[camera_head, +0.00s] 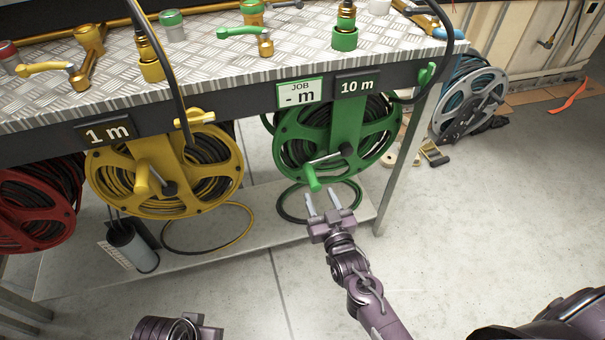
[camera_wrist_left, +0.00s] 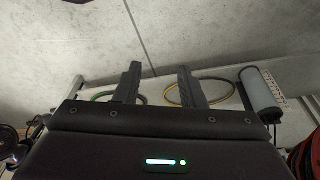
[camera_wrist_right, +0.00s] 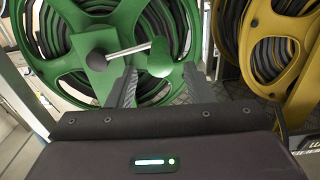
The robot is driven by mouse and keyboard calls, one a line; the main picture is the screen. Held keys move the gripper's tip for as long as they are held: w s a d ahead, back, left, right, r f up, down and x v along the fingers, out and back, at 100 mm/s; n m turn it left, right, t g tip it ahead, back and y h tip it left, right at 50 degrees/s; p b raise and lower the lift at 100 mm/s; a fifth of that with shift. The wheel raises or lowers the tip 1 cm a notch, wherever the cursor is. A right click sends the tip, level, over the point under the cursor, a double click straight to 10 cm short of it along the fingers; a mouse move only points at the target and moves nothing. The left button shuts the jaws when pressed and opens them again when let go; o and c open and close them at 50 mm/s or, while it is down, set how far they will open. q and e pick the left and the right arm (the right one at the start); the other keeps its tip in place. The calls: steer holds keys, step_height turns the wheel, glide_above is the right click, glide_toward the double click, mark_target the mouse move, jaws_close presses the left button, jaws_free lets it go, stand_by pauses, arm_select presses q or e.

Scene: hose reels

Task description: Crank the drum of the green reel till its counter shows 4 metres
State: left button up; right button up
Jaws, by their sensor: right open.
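The green reel (camera_head: 290,150) hangs under the bench, its hose wound on the drum. Its dark counter (camera_head: 357,86) reads 10 m. Its crank has a silver arm and a green knob (camera_head: 312,178), pointing down and left from the hub. My right gripper (camera_head: 323,198) is open and empty, its fingertips just below the knob. In the right wrist view the knob (camera_wrist_right: 160,57) shows ahead, between the lines of the two fingers; I cannot tell whether they touch it. My left gripper (camera_wrist_left: 157,75) is open and empty, low over the floor, with its fingers hidden in the head view.
A green JOB card (camera_head: 299,92) reads "- m". The yellow reel (camera_head: 110,183), its counter (camera_head: 107,132) at 1 m, hangs to the left, with a red reel (camera_head: 68,215) beyond. A shelf (camera_head: 260,232) holds hose loops and a grey cylinder.

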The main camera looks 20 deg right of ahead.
mark_target(312, 179)
steer(key=w+b, duration=0.1)
steer(key=w, duration=0.5)
steer(key=shift+w+a+f, duration=0.1)
steer(key=shift+w, duration=0.65)
arm_select(q)
steer(key=shift+w+d+f+t+h, duration=0.15)
steer(key=shift+w+d+f+t, duration=0.1)
steer(key=shift+d, duration=0.2)
steer(key=shift+w+d+f+t+h, duration=0.15)
steer(key=shift+w+d+t, duration=0.1)
steer(key=shift+d, duration=0.2)
steer(key=shift+r, duration=0.1)
arm_select(e)
jaws_close()
